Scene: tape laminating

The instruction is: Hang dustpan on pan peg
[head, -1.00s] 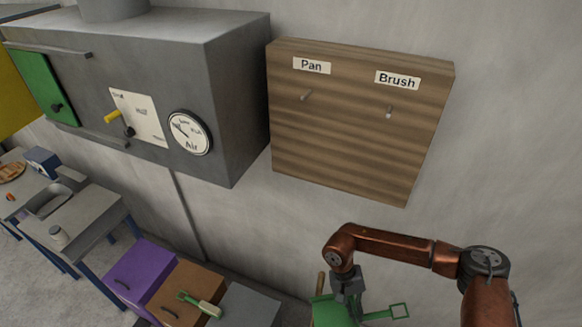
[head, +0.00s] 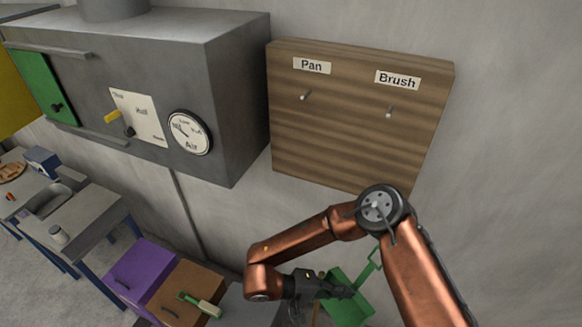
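The wooden board (head: 345,145) on the wall carries a "Pan" label with the pan peg (head: 305,96) below it, bare. The green dustpan (head: 350,304) is in the lower middle of the head view, below the board. Its looped handle (head: 374,259) points up and right. My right gripper (head: 342,291) appears shut on the dustpan, though the exact grip is partly hidden by the gripper and dustpan. My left gripper is not in view.
The brush peg (head: 389,112) is bare, right of the pan peg. A grey oven-like box (head: 235,125) juts out left of the board. A small green brush (head: 200,303) lies on the brown box (head: 187,284), beside a purple box (head: 140,269). The wall is clear right of the board.

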